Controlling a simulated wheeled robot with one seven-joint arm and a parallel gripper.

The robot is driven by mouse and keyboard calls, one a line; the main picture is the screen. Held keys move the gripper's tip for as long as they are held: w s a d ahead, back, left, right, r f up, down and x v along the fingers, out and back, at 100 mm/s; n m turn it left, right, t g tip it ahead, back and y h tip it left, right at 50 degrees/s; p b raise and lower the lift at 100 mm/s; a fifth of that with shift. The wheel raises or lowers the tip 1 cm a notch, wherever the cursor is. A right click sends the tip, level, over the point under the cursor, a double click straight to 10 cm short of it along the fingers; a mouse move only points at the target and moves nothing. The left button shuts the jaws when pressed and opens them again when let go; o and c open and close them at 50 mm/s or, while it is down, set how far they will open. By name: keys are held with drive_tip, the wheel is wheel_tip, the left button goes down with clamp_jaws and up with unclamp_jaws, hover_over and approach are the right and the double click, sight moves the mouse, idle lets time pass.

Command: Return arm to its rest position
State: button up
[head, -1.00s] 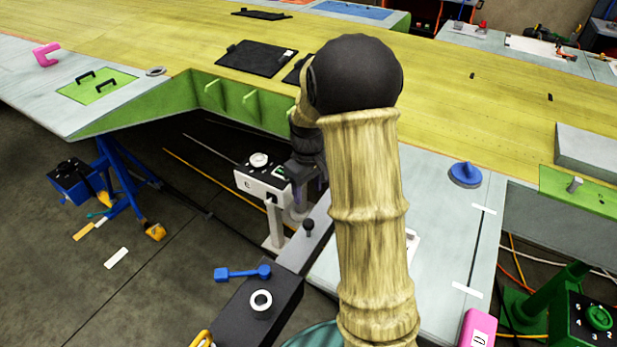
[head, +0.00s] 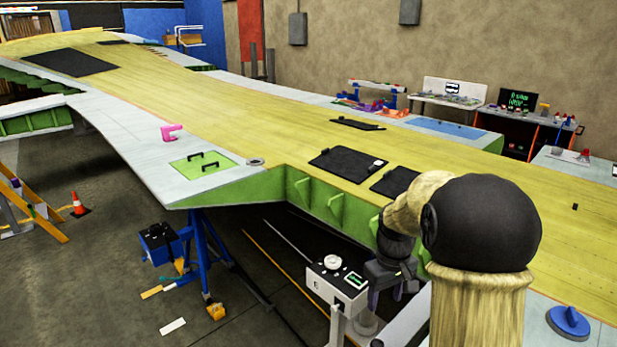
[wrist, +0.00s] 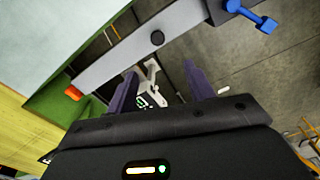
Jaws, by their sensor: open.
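My arm, in a pale tan sleeve with a black round joint, rises at the right of the head view and bends down to my gripper (head: 386,294). The gripper hangs below the wing's near edge, beside a white control box (head: 336,284) with a dial on top. In the wrist view, my gripper's two purple fingers (wrist: 161,88) stand apart with nothing held between them. The control box lies beyond and below them there, partly hidden by the left finger.
In the wrist view, a grey beam (wrist: 150,45) crosses close beyond the fingers. Floor at lower left is mostly open.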

drive_tip(key=s+a+f+m+t, duration=0.1)
drive_tip(key=s+a+m, duration=0.1)
drive_tip(key=s, duration=0.5)
drive_tip(key=s+a+f+m+t, duration=0.1)
drive_tip(key=s+a, duration=0.4)
drive_tip(key=s, duration=0.3)
drive_tip(key=shift+s+f+m, duration=0.2)
drive_tip(key=shift+m, duration=0.2)
drive_tip(key=c, duration=0.3)
drive_tip(key=shift+w+a, duration=0.1)
drive_tip(key=shift+c, duration=0.3)
